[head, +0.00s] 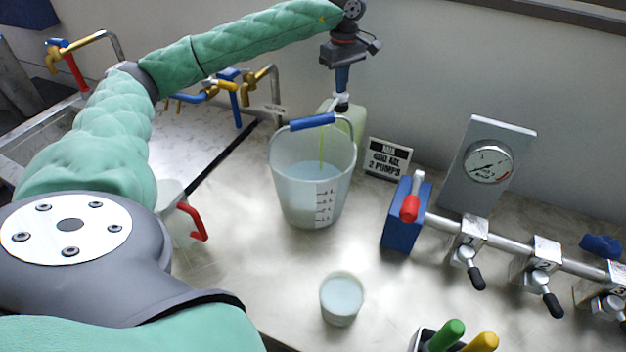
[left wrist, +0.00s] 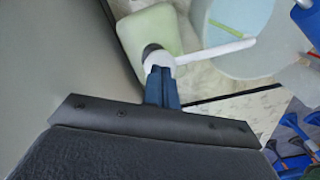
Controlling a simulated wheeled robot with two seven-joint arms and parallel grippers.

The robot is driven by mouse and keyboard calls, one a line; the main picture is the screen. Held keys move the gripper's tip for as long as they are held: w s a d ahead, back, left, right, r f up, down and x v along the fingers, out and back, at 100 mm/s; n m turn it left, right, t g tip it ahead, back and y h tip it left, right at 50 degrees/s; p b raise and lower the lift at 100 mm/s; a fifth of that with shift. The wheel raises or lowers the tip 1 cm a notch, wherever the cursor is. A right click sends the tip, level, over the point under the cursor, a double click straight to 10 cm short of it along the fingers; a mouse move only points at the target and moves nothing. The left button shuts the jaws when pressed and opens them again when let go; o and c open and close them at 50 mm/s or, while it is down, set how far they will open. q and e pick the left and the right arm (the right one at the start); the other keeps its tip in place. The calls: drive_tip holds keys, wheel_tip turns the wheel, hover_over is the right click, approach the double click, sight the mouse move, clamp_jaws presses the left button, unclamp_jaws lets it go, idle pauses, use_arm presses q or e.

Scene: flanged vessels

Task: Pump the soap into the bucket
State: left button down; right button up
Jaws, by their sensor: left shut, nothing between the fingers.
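The soap bottle (head: 358,119) is pale green and stands behind the bucket by the wall. My left gripper (head: 342,92) is shut and empty, pointing down with its fingertips on or just over the white pump head. In the left wrist view the fingertips (left wrist: 160,84) meet the pump top, and the white spout (left wrist: 218,51) reaches over the bucket. The translucent bucket (head: 288,190) has a blue grip on its handle, scale marks and pale blue liquid inside. A thin yellow-green stream (head: 321,150) runs down into it. My right gripper is out of view.
A sign (head: 388,158) reads "MIX 600 ML 2 PUMPS". A small cup of liquid (head: 341,300) stands in front. A valve pipe (head: 500,242) with a gauge (head: 488,161) is at right. A red-handled jug (head: 173,212) is partly behind my arm.

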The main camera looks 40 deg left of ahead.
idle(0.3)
use_arm(q)
drive_tip(key=shift+r+p, duration=0.5)
drive_tip(key=shift+r, duration=1.35)
wheel_tip(320, 180, up, 6)
drive_tip(key=p, duration=0.1)
drive_tip(key=shift+p, duration=0.4)
